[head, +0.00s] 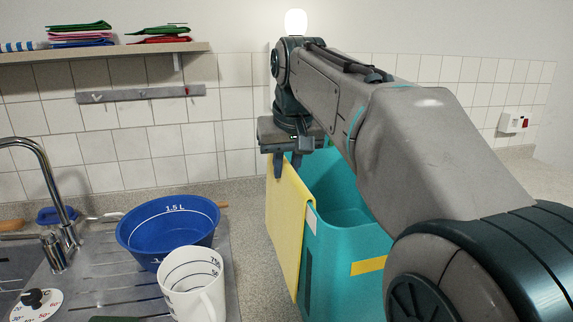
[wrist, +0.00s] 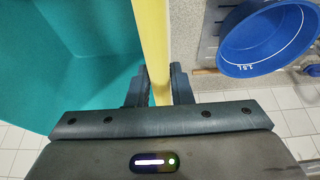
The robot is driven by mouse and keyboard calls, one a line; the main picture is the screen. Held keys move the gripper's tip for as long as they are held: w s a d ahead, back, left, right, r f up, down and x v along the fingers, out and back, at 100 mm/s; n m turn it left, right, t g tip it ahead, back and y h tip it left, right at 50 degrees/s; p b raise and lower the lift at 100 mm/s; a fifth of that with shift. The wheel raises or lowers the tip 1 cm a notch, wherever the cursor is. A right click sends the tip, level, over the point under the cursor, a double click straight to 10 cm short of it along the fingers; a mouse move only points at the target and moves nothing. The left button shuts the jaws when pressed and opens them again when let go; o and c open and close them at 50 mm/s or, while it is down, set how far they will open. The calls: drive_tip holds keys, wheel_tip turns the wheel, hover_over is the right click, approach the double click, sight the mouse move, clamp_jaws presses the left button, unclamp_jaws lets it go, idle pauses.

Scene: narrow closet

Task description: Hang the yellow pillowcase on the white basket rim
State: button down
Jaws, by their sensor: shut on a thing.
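The yellow pillowcase (head: 287,225) hangs down along the left outer side of a teal basket (head: 348,240), with its top edge at the height of the rim. My gripper (head: 287,166) points down above that rim and is shut on the pillowcase's top edge. In the wrist view the pillowcase (wrist: 152,40) is a narrow yellow strip between my fingers (wrist: 159,88), with the teal basket (wrist: 65,70) to its left. I cannot tell whether any cloth lies over the rim inside. No white basket shows; the basket in view is teal.
A blue bowl (head: 168,235) and a white measuring jug (head: 193,285) stand on the drainer left of the pillowcase. A tap (head: 45,170) rises at the far left. A shelf (head: 110,52) with folded cloths is on the tiled wall. Bare counter lies between bowl and pillowcase.

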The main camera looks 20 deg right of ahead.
drive_tip(key=c, duration=1.2)
unclamp_jaws()
drive_tip(key=shift+r, duration=0.1)
